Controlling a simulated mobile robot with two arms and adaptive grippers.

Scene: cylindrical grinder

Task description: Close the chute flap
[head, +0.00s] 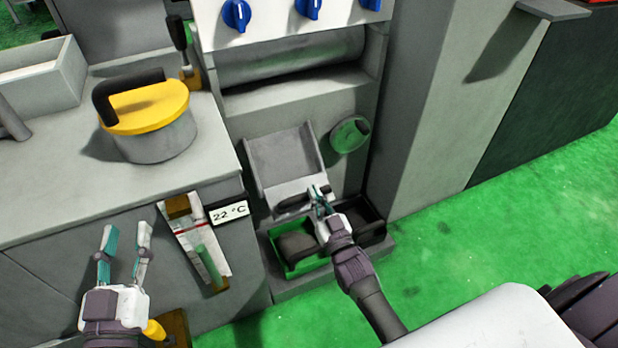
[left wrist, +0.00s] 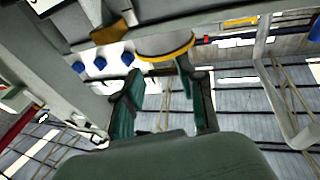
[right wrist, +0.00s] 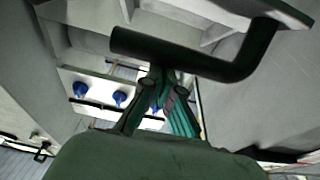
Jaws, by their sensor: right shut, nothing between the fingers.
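The chute is a grey, shallow sloping channel (head: 283,160) with raised sides on the machine front. A paler flap (head: 310,188) with a dark bar handle (head: 290,204) is at its lower end. The flap appears tilted outward. The handle also crosses the right wrist view (right wrist: 185,57) as a black bent bar, close to my fingertips. My right gripper (head: 318,191) is shut and empty at the handle; contact is unclear, and it hides part of the flap. My left gripper (head: 127,232) is open and empty in front of the cabinet, away from the flap.
A green bin (head: 278,262) and a dark bin (head: 372,232) stand below the chute. A yellow-lidded pot (head: 150,110) is on the left counter. A temperature sign (head: 228,212) hangs on its front. The green floor (head: 480,240) is clear at right.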

